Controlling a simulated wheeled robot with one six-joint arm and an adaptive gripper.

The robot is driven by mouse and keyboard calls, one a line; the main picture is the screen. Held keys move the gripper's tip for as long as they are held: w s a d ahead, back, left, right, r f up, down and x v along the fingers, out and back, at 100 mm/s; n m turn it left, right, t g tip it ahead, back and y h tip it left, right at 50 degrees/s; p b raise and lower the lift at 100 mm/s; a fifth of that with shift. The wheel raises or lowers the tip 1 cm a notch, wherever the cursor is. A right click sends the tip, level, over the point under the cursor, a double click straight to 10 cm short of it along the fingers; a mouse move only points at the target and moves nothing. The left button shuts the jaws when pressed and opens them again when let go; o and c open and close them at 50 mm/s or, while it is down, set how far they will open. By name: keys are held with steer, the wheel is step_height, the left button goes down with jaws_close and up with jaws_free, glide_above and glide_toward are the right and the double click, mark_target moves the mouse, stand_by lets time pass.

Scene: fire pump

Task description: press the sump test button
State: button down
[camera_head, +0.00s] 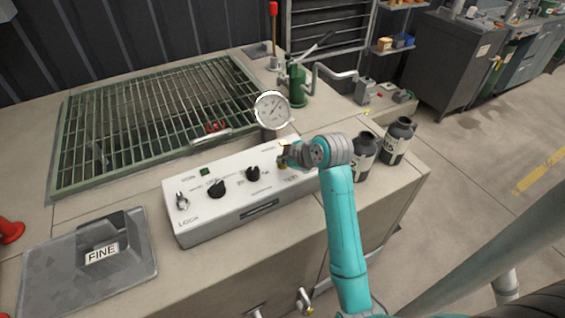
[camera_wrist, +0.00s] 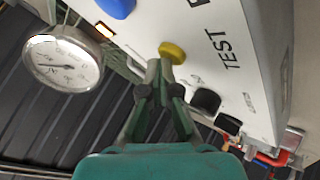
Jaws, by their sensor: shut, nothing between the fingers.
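The white control box (camera_head: 238,190) sits on the bench top, with its sloped face up. In the wrist view, a round yellow button (camera_wrist: 172,52) stands on the white panel beside the printed word TEST. My gripper (camera_wrist: 160,70) is shut and empty, and its fingertips are right at the yellow button's near edge. I cannot tell whether they touch it. In the head view, my gripper (camera_head: 286,157) is over the right end of the box and partly hides the button area there. A lit amber lamp (camera_wrist: 104,29) and a blue part (camera_wrist: 117,7) show near the button.
A round gauge (camera_head: 272,110) stands just behind the box. Two dark bottles (camera_head: 397,140) stand to its right, close to my arm. A green grating (camera_head: 150,120) lies behind, and a tray with a FINE block (camera_head: 100,252) lies at left. Black knobs (camera_head: 217,188) are on the box.

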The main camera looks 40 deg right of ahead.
steer(key=shift+r, duration=0.9)
steer(key=shift+r, duration=0.1)
steer(key=shift+r, duration=2.45)
